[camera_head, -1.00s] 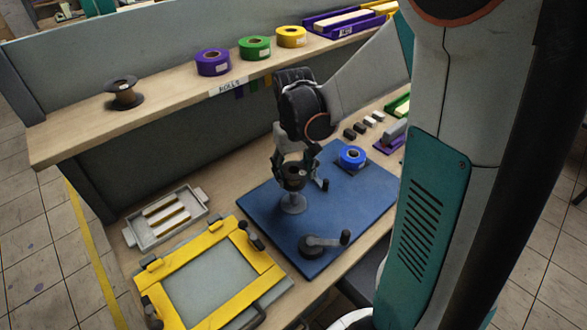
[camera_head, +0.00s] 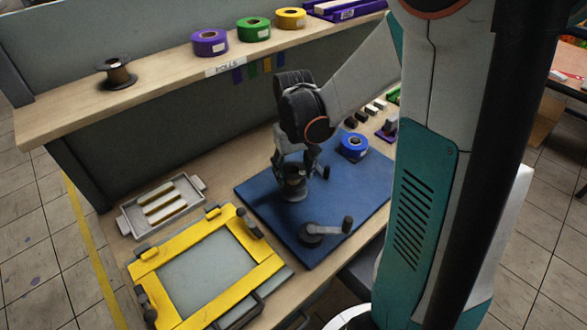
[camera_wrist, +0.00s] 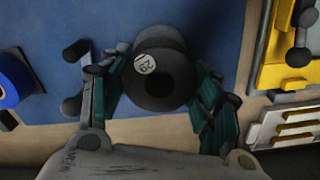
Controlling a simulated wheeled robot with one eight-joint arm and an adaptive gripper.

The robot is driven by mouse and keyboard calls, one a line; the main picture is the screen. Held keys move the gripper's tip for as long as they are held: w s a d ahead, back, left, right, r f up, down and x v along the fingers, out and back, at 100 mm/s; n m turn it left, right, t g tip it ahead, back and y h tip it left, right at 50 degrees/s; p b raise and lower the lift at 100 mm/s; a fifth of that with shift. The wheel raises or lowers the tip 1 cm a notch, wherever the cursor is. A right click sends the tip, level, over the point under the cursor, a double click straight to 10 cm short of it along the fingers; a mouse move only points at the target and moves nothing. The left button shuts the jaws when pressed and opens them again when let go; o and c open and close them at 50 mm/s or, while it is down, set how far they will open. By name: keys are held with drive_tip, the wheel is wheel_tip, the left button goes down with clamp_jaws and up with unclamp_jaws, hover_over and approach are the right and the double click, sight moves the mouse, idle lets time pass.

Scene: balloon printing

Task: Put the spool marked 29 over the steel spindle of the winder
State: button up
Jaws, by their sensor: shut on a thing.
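The spool marked 29 (camera_wrist: 147,65) is between the fingers of my gripper (camera_wrist: 160,88) in the wrist view, its numbered face and dark bore towards the camera. My gripper is shut on it. In the head view, the spool (camera_head: 295,171) is upright in my gripper (camera_head: 295,178), low over the blue mat (camera_head: 262,205). A grey round base (camera_head: 294,194) shows directly below it. The steel spindle is hidden; I cannot tell whether the spool is around it. A dark crank lever (camera_wrist: 75,78) stands beside my gripper.
A disc with a crank handle (camera_head: 318,234) is on the mat's front part. A blue roll (camera_head: 353,147) stands to the right. A yellow frame (camera_head: 195,318) and a grey tray (camera_head: 128,222) lie left. Another spool (camera_head: 117,73) and coloured rolls are on the shelf (camera_head: 60,118).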

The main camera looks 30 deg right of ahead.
drive_tip(key=shift+f+b, duration=1.25)
drive_tip(key=shift+f, duration=0.45)
drive_tip(key=o, duration=1.1)
drive_tip(key=shift+r, duration=0.1)
wheel_tip(320, 180, up, 12)
drive_tip(key=shift+f, duration=0.1)
